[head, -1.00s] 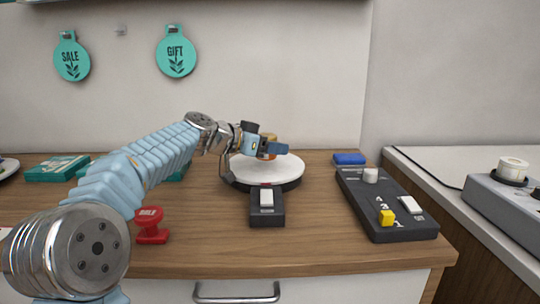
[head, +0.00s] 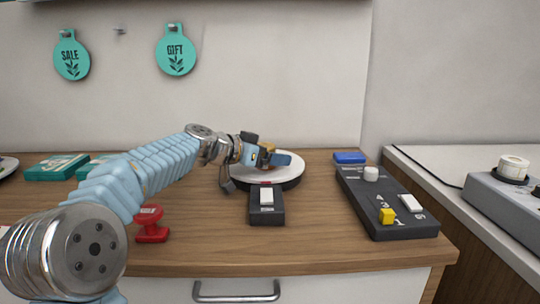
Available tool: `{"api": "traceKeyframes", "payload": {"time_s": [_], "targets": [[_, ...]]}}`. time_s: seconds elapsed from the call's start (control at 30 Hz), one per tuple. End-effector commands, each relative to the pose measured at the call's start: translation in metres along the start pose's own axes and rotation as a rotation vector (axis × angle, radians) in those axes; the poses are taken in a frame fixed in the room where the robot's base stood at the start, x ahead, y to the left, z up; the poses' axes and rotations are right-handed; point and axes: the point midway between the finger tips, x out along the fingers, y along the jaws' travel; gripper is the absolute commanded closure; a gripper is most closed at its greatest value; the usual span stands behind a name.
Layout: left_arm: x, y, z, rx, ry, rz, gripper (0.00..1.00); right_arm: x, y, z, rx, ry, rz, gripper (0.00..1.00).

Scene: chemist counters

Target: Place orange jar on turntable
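The turntable (head: 290,170) is a round white plate on a dark base, on the wooden counter. The orange jar (head: 268,147) shows only as a small orange-brown patch, mostly hidden behind my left gripper's fingers. My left gripper (head: 270,156) reaches in from the left, low over the turntable, with the jar between its fingers. It appears shut on the jar. I cannot tell whether the jar's base touches the plate. My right gripper is not in view.
A dark switch box (head: 267,208) with a white rocker stands in front of the turntable. A red stamp (head: 151,226) stands front left. A dark control panel (head: 387,205) and a blue block (head: 349,158) are at right. Teal boxes (head: 57,167) lie back left.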

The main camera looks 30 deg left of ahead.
Motion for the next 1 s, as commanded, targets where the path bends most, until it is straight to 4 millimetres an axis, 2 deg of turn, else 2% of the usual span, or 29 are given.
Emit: {"api": "traceKeyframes", "payload": {"time_s": [0.1,0.17,0.5,0.63,0.8,1.0], "targets": [[-0.002,0.0,-0.005,0.0,0.0,0.0,0.16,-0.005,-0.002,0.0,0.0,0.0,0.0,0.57],[-0.008,-0.001,-0.002,0.0,0.002,-0.002,0.16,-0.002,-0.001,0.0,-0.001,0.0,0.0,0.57],[-0.084,-0.001,-0.001,0.001,0.003,-0.003,0.16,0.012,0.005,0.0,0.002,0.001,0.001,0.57],[-0.106,-0.001,-0.002,0.0,0.002,-0.002,0.16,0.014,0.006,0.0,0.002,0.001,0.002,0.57],[-0.12,0.0,-0.002,0.001,0.001,0.0,0.16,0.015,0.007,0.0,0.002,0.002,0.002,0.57],[-0.121,0.0,-0.002,0.0,0.0,0.001,0.16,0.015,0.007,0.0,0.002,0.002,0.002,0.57]]}}
